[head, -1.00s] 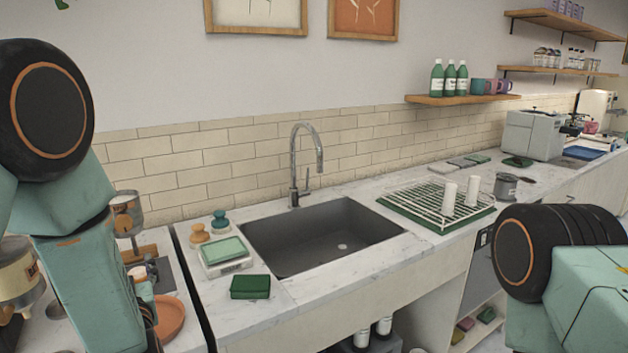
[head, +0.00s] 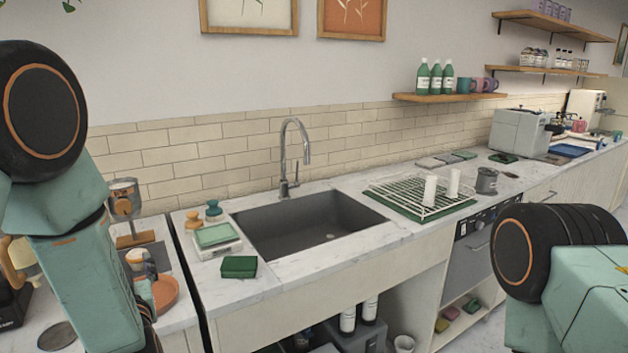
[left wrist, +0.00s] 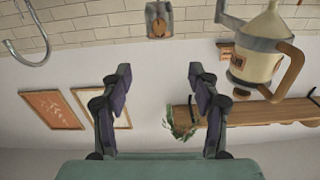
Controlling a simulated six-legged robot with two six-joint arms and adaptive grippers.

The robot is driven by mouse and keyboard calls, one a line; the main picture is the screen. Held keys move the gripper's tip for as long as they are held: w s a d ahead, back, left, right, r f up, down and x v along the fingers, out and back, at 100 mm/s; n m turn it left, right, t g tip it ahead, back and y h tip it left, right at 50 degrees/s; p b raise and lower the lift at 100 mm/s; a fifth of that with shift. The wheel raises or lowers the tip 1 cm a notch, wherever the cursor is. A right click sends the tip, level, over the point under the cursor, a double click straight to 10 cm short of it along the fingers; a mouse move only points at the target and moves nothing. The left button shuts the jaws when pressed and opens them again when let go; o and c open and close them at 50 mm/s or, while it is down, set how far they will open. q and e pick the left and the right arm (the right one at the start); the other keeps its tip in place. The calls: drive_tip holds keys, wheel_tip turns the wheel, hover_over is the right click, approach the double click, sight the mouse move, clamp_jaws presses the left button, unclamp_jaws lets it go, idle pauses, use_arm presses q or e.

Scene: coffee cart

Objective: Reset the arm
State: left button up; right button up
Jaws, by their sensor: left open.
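My left arm (head: 85,285) hangs down at the left of the head view, and its gripper is mostly hidden there behind the arm. In the left wrist view, which is upside down, my left gripper (left wrist: 160,72) has its two dark fingers spread wide with nothing between them. Only wall lies behind the gap. My right arm (head: 580,290) shows at the lower right of the head view. Its gripper is out of the picture.
A grey sink (head: 315,240) with a tap (head: 285,160) is in the white counter. A green sponge (head: 239,267) and a scale (head: 218,250) lie to its left, a drying rack (head: 425,195) to its right. An orange plate (head: 165,294) is close to my left arm.

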use_arm(q)
drive_tip(key=s+d+f+m+g+h+b, duration=0.1)
drive_tip(key=s+d+f+g+h, duration=0.15)
drive_tip(key=f, duration=0.35)
drive_tip(key=s+d+f+m+g+h+b, duration=0.1)
drive_tip(key=s+d+f+h, duration=0.15)
drive_tip(key=f, duration=0.45)
drive_tip(key=s+d+f+m+g+h, duration=0.1)
drive_tip(key=s+d+f+g, duration=0.1)
drive_tip(key=s+f, duration=0.3)
drive_tip(key=s+d+f+m+g+h+b, duration=0.1)
drive_tip(key=s+f+g+b, duration=0.3)
drive_tip(key=s+f, duration=0.7)
drive_tip(key=s+d+f+m+g+h+b, duration=0.1)
drive_tip(key=s+f+g, duration=0.5)
drive_tip(key=s+f, duration=0.6)
drive_tip(key=s+d+h+b, duration=0.1)
drive_tip(key=s+d+b, duration=0.1)
drive_tip(key=s, duration=0.3)
drive_tip(key=shift+d+b, duration=0.4)
drive_tip(key=shift+b, duration=0.3)
use_arm(e)
wheel_tip(320, 180, down, 10)
drive_tip(key=shift+s+d+f, duration=0.15)
drive_tip(key=shift+s+d, duration=0.05)
use_arm(q)
drive_tip(key=shift+w, duration=0.15)
drive_tip(key=shift+d+r, duration=0.1)
use_arm(e)
drive_tip(key=shift+d, duration=0.1)
